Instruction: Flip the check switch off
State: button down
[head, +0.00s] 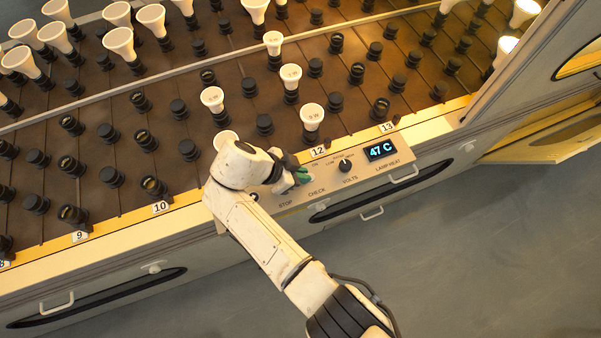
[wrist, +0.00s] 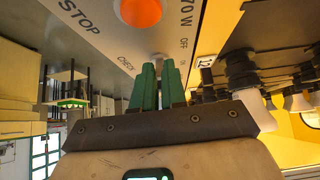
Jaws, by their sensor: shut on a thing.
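The check switch (wrist: 159,57) shows in the wrist view as a small pale tip at the fingertips, beside the CHECK lettering and close to OFF and ON marks. Most of it is hidden by the fingers, so its position cannot be told. My gripper (wrist: 158,72) has green fingers close together, shut on the switch at the panel. In the head view my gripper (head: 301,176) is at the control panel (head: 291,199), just above the CHECK label, and its fingers cover the switch.
A volts knob (head: 345,165) and a lit display (head: 381,150) reading 47 C are right of my gripper. An orange round button (wrist: 140,10) is near the STOP lettering. Behind the panel is a rack (head: 215,125) of sockets, some with white bulbs (head: 311,116).

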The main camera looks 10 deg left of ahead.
jog(key=c, duration=1.2)
grip_release()
jog(key=shift+a+r, duration=0.1)
jog(key=v, duration=1)
jog(key=shift+s+a+r+b, duration=0.1)
jog(key=shift+s+r+b, duration=0.1)
jog(key=shift+b, duration=0.2)
jog(key=s+d+f+n+g+y, duration=0.1)
jog(key=s+d+f+n, duration=0.15)
jog(key=d, duration=0.55)
jog(key=s+d+f+n+g+y, duration=0.15)
jog(key=d+f, duration=0.25)
jog(key=d, duration=0.5)
jog(key=s+d+f+n+g+y, duration=0.1)
jog(key=s+d+f+n+g, duration=0.15)
jog(key=d, duration=0.55)
jog(key=s+d+r+n+y, duration=0.1)
jog(key=s+d, duration=0.3)
jog(key=d, duration=0.1)
jog(key=s+d+r+n+t, duration=0.1)
jog(key=s+d+n, duration=0.1)
jog(key=s+d, duration=0.3)
jog(key=s+d+r+n+y, duration=0.1)
jog(key=s+d, duration=0.4)
jog(key=shift+s+d+t+y, duration=0.1)
jog(key=shift+d+t+y, duration=0.05)
jog(key=shift+t+y, duration=0.25)
